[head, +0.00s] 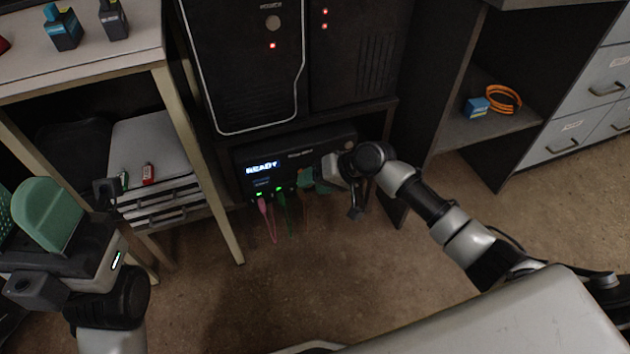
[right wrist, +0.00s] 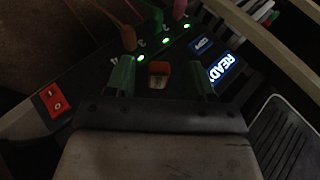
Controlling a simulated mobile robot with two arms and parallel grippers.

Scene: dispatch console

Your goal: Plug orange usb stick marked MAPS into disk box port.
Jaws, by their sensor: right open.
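The disk box (head: 245,157), black with a lit READY display, sits low under the dark tower. In the right wrist view its face (right wrist: 90,85) shows several ports, green lights and plugged cables. The orange usb stick (right wrist: 159,74) stands at this face between my right gripper's two green fingers, with gaps on both sides; its lettering is unreadable and its far end is hidden. My right gripper (right wrist: 161,78) is open around it; in the head view the gripper (head: 315,180) is at the box's right front. My left gripper (head: 24,222) is at the far left, its green fingers apart and empty.
Pink (head: 262,205), green (head: 282,200) and orange (head: 305,208) cables hang from the box front. A red rocker switch (right wrist: 53,100) sits beside the ports. A table leg (head: 200,160) stands left of the box. A red stick (head: 149,173) lies on the drawer unit (head: 150,140).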

